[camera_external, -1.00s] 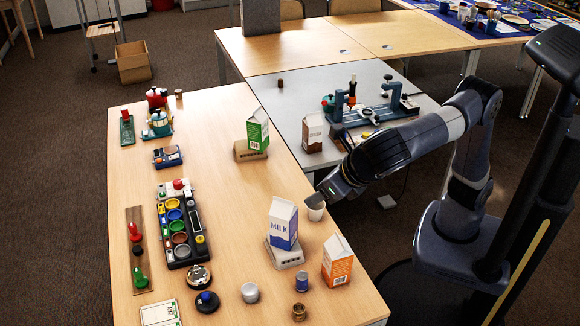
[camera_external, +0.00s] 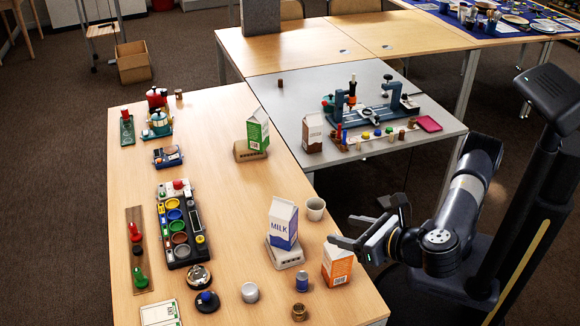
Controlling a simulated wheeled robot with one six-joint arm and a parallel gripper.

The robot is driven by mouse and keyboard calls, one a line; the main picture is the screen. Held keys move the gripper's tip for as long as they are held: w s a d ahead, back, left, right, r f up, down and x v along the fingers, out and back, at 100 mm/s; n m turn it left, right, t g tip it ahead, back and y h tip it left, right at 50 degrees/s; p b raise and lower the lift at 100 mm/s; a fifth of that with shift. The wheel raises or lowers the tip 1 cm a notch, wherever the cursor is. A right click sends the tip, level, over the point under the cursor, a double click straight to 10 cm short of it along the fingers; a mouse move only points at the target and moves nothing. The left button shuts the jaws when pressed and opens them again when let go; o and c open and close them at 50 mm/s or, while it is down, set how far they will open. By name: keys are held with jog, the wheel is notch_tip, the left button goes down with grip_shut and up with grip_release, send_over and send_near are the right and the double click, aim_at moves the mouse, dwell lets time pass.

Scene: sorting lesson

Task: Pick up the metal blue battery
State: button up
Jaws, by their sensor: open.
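A small blue cylinder with a metallic look, which I take for the blue battery (camera_external: 302,282), stands upright near the front right of the long wooden table. My gripper (camera_external: 343,230) is open and empty, above the table's right edge. It is up and to the right of the battery in the picture and apart from it. The orange carton (camera_external: 337,267) stands between the battery and my arm, just below my gripper in the picture.
A blue milk carton (camera_external: 284,224) stands on a white base (camera_external: 285,255) behind the battery. A white cup (camera_external: 315,209) is farther back. A white pot (camera_external: 250,292) and a brown metal cylinder (camera_external: 299,312) stand near the battery. The middle of the wooden table (camera_external: 220,150) is clear.

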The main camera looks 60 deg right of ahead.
send_near(307, 283)
jog(key=x, duration=0.3)
jog(key=shift+b, duration=0.4)
jog(key=b+x, duration=0.1)
jog(key=x, duration=0.5)
jog(key=shift+w+f, duration=0.15)
jog(key=shift+w, duration=0.05)
jog(key=c, duration=1.1)
jog(key=shift+c, duration=0.2)
